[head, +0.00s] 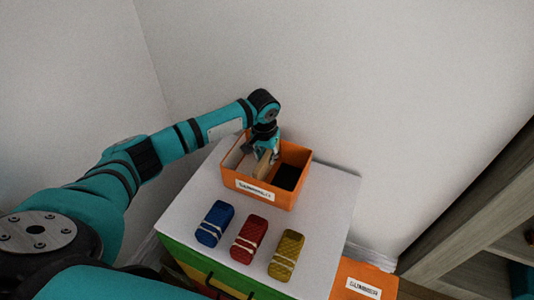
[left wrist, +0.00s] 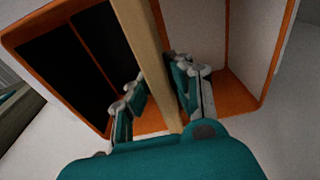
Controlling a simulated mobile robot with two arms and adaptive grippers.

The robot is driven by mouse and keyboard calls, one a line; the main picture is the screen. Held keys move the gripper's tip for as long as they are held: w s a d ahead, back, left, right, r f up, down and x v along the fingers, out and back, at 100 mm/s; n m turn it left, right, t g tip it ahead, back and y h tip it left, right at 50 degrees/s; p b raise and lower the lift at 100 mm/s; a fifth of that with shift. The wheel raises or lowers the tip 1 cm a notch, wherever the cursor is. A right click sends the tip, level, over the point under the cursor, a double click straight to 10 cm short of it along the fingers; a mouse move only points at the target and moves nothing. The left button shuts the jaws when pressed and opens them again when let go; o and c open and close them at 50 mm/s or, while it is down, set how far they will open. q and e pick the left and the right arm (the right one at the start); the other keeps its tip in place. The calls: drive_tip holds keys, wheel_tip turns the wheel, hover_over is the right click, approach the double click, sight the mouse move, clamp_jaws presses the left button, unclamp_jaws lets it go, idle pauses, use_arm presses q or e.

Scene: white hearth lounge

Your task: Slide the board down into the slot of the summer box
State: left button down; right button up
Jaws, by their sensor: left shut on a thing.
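The orange summer box (head: 281,198) stands open on a white top, with a white label on its front. It also shows in the left wrist view (left wrist: 263,92). Its inside is dark on one side and pale on the other. The tan wooden board (left wrist: 147,55) runs between the fingers of my left gripper (left wrist: 157,95), which is shut on it. In the head view the left gripper (head: 265,153) is over the middle of the box, with the board (head: 262,168) upright between the two sides. The board's lower edge and the slot are hidden. My right gripper is not in view.
Blue (head: 215,224), red (head: 249,239) and yellow (head: 286,255) striped bundles lie in front of the box on the white top (head: 325,200). Another labelled orange box (head: 345,272) is lower right. White walls stand behind, and grey wooden shelving (head: 470,205) is at the right.

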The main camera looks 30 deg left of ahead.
use_arm(q)
drive_tip(key=shift+f+b, duration=0.4)
drive_tip(key=shift+f, duration=1.05)
drive_tip(key=c, duration=1.1)
unclamp_jaws()
drive_tip(key=shift+c, duration=0.2)
drive_tip(key=shift+r, duration=0.1)
drive_tip(key=r, duration=0.4)
drive_tip(key=s+r, duration=0.1)
drive_tip(key=r, duration=0.6)
drive_tip(key=shift+s+r, duration=0.2)
drive_tip(key=shift+r, duration=0.15)
